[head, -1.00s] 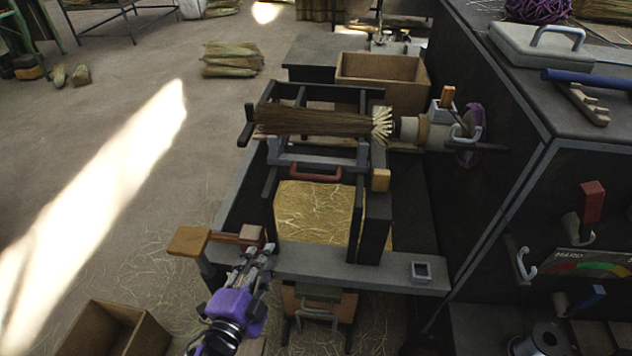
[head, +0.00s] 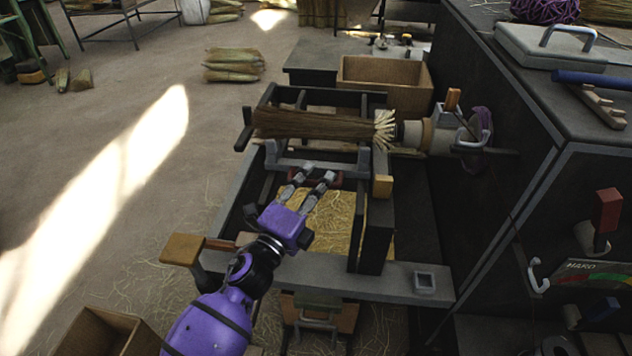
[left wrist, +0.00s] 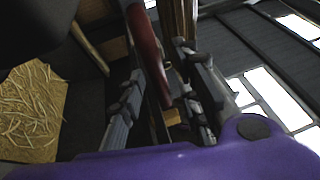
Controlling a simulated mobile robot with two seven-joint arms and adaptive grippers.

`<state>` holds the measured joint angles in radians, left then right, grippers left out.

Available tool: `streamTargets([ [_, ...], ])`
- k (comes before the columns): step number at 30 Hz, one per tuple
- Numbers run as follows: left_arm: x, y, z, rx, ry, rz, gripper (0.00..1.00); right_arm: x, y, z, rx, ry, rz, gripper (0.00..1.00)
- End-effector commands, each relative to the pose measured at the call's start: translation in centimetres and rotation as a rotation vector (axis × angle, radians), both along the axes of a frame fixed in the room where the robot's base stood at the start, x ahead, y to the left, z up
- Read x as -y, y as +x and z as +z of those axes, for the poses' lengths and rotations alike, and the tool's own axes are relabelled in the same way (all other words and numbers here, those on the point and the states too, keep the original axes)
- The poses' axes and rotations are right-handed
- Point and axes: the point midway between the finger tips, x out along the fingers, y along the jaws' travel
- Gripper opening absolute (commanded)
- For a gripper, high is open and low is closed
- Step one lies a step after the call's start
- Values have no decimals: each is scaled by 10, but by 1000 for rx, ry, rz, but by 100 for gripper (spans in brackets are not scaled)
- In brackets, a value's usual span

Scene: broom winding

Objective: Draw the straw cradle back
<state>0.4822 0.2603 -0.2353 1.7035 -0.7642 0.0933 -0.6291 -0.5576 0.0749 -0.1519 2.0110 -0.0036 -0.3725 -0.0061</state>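The straw cradle (head: 364,158) is a grey bracketed frame on dark rails, below a long brown straw bundle (head: 315,122) whose pale end meets the winding head. The cradle's dark red handle (head: 337,184) is partly hidden by my left gripper (head: 310,176). In the left wrist view the red handle (left wrist: 150,55) runs between the two grey fingers of my left gripper (left wrist: 163,98). The fingers stand apart with gaps to the handle, so the gripper looks open around it. My right gripper is not in view.
Golden straw (head: 335,220) fills a bin below the handle. A wooden-ended lever (head: 184,249) stands at the near left. The dark machine cabinet (head: 555,215) walls off the right. Cardboard boxes stand behind (head: 385,78) and at the front left (head: 108,338).

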Motion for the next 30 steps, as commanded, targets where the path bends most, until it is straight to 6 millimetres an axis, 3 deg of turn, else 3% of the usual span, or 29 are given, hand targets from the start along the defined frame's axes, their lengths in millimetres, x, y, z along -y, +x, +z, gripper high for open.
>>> streamTargets([
  [9, 2, 4, 0, -1, 0, 0, 31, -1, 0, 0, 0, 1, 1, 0],
  [17, 2, 4, 0, -1, 0, 0, 0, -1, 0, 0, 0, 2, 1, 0],
  [26, 2, 3, 0, -1, 0, 1, 0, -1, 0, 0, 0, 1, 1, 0],
  [30, 1, -9, -1, -2, 2, 1, 0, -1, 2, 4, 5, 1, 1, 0],
])
